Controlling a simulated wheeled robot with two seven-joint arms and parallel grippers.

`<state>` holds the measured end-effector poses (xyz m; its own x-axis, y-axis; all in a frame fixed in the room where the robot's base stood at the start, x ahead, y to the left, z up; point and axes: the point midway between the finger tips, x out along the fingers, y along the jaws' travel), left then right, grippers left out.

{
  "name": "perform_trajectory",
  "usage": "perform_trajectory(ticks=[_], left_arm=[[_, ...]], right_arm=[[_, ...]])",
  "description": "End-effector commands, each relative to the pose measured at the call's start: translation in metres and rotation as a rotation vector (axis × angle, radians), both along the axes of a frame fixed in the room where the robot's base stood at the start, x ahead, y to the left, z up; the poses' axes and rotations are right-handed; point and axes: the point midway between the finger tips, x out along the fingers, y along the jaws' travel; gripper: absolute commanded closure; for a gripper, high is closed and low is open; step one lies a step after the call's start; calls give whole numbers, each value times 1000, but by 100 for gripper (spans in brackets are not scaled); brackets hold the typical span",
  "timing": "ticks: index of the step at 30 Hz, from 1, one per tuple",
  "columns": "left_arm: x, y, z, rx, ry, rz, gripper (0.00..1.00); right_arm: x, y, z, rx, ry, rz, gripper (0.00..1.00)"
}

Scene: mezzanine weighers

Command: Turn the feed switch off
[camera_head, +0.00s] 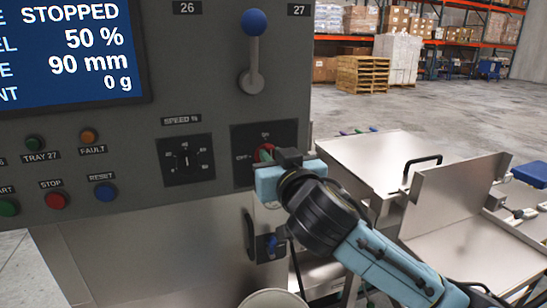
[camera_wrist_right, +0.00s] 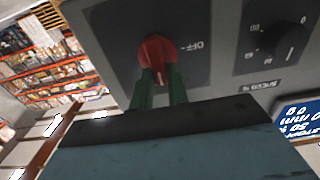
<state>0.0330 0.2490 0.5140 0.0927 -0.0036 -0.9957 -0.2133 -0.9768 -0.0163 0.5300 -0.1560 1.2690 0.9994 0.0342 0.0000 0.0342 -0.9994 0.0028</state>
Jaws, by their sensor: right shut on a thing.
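The feed switch is a red rotary knob (camera_head: 262,151) on a dark plate (camera_head: 284,133) on the grey control panel. Above it is a small label, and "OFF" is printed to its left. My right gripper (camera_head: 266,157) reaches it from the lower right and covers most of it. In the wrist view, which is upside down, the red knob (camera_wrist_right: 157,50) sits between the green fingers (camera_wrist_right: 160,85), shut on it. My left gripper is not in view.
A speed dial (camera_head: 187,161) is left of the switch, and a blue-ball lever (camera_head: 253,50) is above. The screen (camera_head: 70,55) reads STOPPED, 50 %, 90 mm, 0 g. Push buttons (camera_head: 55,201) line the lower left. Steel covers (camera_head: 390,155) stand at right.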

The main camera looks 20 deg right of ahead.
Motion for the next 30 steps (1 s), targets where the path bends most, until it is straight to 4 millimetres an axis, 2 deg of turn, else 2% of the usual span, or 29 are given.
perform_trajectory(ticks=[11,30], left_arm=[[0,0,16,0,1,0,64],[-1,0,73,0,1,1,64]], right_arm=[[0,2,1,-136,-2,-1,100],[0,9,-1,-725,-21,0,100]])
